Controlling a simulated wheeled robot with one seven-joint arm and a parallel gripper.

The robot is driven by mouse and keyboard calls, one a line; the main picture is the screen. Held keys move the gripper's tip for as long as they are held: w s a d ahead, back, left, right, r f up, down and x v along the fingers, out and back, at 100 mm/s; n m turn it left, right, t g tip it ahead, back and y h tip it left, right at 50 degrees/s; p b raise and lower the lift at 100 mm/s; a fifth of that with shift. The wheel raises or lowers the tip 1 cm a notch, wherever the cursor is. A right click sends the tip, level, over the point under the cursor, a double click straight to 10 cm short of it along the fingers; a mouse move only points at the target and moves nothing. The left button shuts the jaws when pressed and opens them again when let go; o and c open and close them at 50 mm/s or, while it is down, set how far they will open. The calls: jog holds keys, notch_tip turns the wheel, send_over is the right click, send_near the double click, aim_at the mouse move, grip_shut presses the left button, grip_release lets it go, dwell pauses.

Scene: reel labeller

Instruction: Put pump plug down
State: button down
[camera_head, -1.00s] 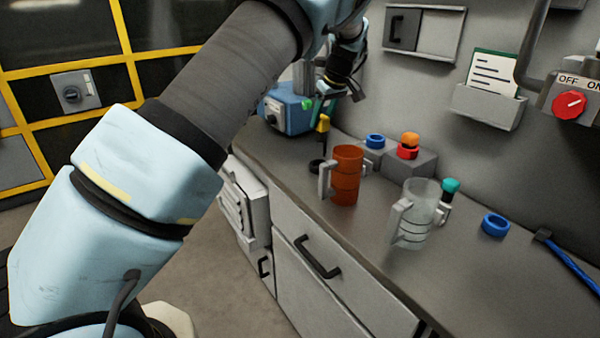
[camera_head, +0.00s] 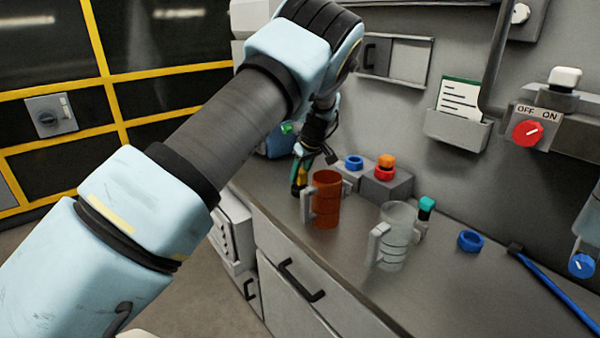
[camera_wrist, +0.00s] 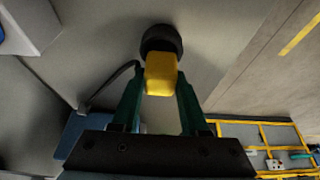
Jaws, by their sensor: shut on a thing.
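The pump plug, a yellow block (camera_wrist: 161,75), is between the green fingers of my gripper (camera_wrist: 160,98) in the wrist view. My gripper is shut on it. A round black ring or socket (camera_wrist: 162,39) lies just beyond the plug's far end; I cannot tell if they touch. In the head view my gripper (camera_head: 300,182) points down close to the counter, left of the orange-brown jug (camera_head: 327,200).
A clear jug (camera_head: 393,240) and a teal-capped item (camera_head: 426,207) stand to the right on the counter (camera_head: 345,265). A blue pump box (camera_head: 277,143) stands behind my arm.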

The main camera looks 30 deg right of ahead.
jog(key=shift+f, duration=0.15)
jog(key=shift+c, duration=2.1)
grip_release()
jog(key=a+b+v, duration=0.1)
jog(key=b+v, duration=0.2)
jog(key=v, duration=0.9)
jog(key=w+a+f+g, duration=0.1)
jog(key=a+g, duration=0.1)
jog(key=a, duration=2.4)
jog(key=s+a+f+m+h, duration=0.1)
jog(key=s+a+f+m, duration=0.1)
jog(key=s+a, duration=1.4)
jog(key=a+m, duration=0.1)
jog(key=a, duration=0.1)
jog(key=shift+a+g, duration=0.3)
jog(key=shift+g, duration=0.1)
